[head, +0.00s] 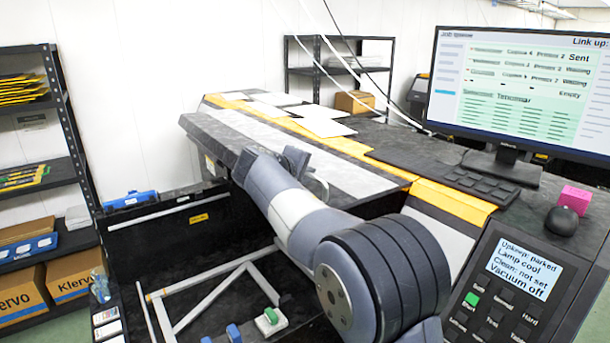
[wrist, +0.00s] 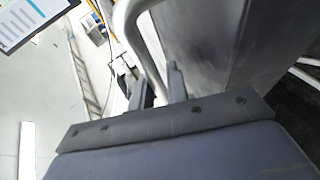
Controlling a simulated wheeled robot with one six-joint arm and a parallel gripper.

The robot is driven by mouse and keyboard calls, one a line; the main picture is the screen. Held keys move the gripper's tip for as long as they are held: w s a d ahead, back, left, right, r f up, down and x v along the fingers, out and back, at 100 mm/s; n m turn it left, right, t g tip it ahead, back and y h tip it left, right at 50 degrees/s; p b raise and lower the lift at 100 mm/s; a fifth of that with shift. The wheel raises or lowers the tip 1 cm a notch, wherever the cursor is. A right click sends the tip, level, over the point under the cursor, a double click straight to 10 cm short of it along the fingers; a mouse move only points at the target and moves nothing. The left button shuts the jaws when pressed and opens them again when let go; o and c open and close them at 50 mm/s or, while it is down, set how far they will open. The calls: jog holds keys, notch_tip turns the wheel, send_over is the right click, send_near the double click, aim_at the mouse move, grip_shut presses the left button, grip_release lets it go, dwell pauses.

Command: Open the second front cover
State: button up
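A large printer fills the middle of the head view, with a long grey front cover (head: 340,160) lying along its front. A light curved bar (head: 318,187) shows beside my arm in the head view, at the cover's front. In the wrist view a pale bent bar (wrist: 133,35) runs down to my gripper (wrist: 158,90) and passes between its two fingers. Whether the fingers press on it is not clear. A dark grey panel (wrist: 205,45) stands just right of the fingers. My arm hides part of the cover's front in the head view.
Left of my arm is an open dark bay with a white frame (head: 205,275) and small blue and green parts. A control panel (head: 515,275) stands at the right front, below a monitor (head: 520,90). A shelf (head: 65,120) with boxes is at left.

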jog(key=shift+o, duration=0.4)
jog(key=shift+d, duration=0.1)
jog(key=shift+s+a, duration=0.3)
jog(key=b+v, duration=0.3)
jog(key=v, duration=0.7)
jog(key=shift+r, duration=0.15)
jog(key=shift+c, duration=0.2)
